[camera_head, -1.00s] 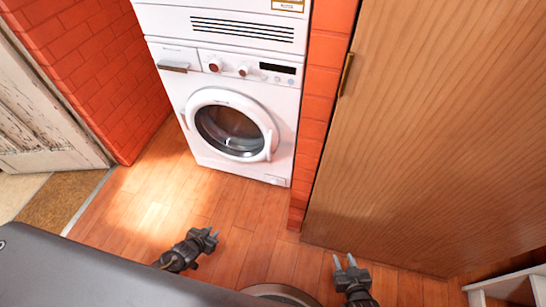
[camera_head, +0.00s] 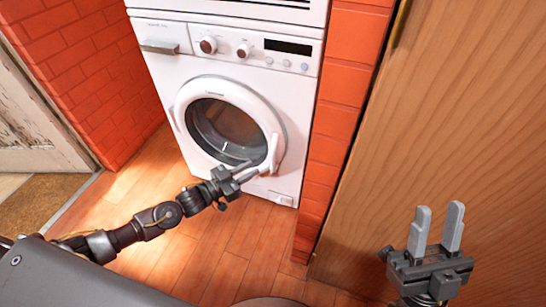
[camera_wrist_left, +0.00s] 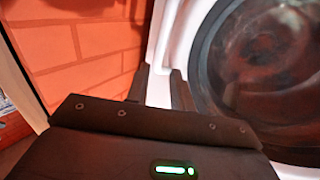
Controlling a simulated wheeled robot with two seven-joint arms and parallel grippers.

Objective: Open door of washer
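The white washer (camera_head: 300,150) stands in a brick alcove. Its round door (camera_head: 180,125) looks shut, with a white rim around dark glass. A white handle (camera_head: 273,153) shows at the rim's lower right. My left gripper (camera_head: 246,170) is in front of the lower right of the door, close to the handle. Contact cannot be told. In the left wrist view, its two fingers (camera_wrist_left: 160,85) are apart with white washer surface between them, and the door glass (camera_wrist_left: 265,60) is at the right. My right gripper (camera_head: 438,215) is open and empty at the lower right.
A wooden panel (camera_head: 455,110) stands at the right, behind my right gripper. An orange brick pillar (camera_head: 340,110) is just right of the washer. A brick wall (camera_head: 75,80) is at the left. The wooden floor (camera_head: 150,180) before the washer is clear.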

